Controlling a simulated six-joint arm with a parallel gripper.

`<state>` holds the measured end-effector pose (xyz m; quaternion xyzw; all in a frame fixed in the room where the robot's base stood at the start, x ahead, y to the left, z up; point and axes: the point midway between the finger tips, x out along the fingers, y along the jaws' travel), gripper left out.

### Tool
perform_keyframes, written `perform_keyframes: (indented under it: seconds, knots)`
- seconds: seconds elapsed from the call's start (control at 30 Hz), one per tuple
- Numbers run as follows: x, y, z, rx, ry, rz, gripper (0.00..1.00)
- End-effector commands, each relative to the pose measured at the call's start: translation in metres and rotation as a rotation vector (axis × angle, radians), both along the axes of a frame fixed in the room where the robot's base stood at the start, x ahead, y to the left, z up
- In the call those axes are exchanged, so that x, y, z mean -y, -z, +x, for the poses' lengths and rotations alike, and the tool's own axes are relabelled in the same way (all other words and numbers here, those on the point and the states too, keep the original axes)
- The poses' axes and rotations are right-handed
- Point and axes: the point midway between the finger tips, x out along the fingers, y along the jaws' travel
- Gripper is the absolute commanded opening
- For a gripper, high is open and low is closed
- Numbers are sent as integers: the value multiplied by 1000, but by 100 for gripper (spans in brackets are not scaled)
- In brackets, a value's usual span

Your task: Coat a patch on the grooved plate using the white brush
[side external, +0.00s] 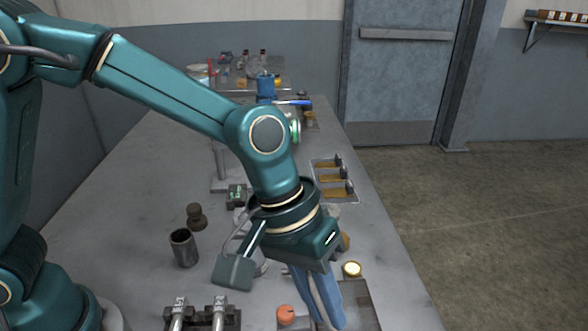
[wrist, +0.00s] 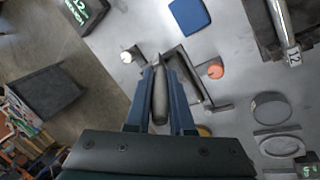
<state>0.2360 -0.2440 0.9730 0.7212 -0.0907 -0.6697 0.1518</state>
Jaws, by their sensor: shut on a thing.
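My gripper (side external: 318,300) is low over the near part of the bench, with its blue fingers pointing down. In the wrist view the fingers (wrist: 160,95) are closed around a slim grey rounded thing (wrist: 159,103). It looks like a handle; its lower end and any bristles are hidden, and I cannot confirm that it is the white brush. A grey plate or tray with raised dark edges (side external: 358,302) lies beside and beneath the fingers. The edges also show in the wrist view (wrist: 196,82). I cannot make out grooves on it.
A dark open cylinder (side external: 184,248), a brown knob (side external: 196,216) and metal clamps (side external: 219,314) stand to the left. A slotted tray (side external: 334,180) lies farther back. Bare bench shows at left.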

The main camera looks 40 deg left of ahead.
Motion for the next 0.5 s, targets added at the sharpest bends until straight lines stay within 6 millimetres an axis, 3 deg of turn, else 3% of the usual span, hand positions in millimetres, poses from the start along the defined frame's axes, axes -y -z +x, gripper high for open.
perform_keyframes:
  seconds: [0.13,0.5]
  knots:
    - [8,0,11,1,-3,1,0]
    - [-19,0,36,0,-6,2,0]
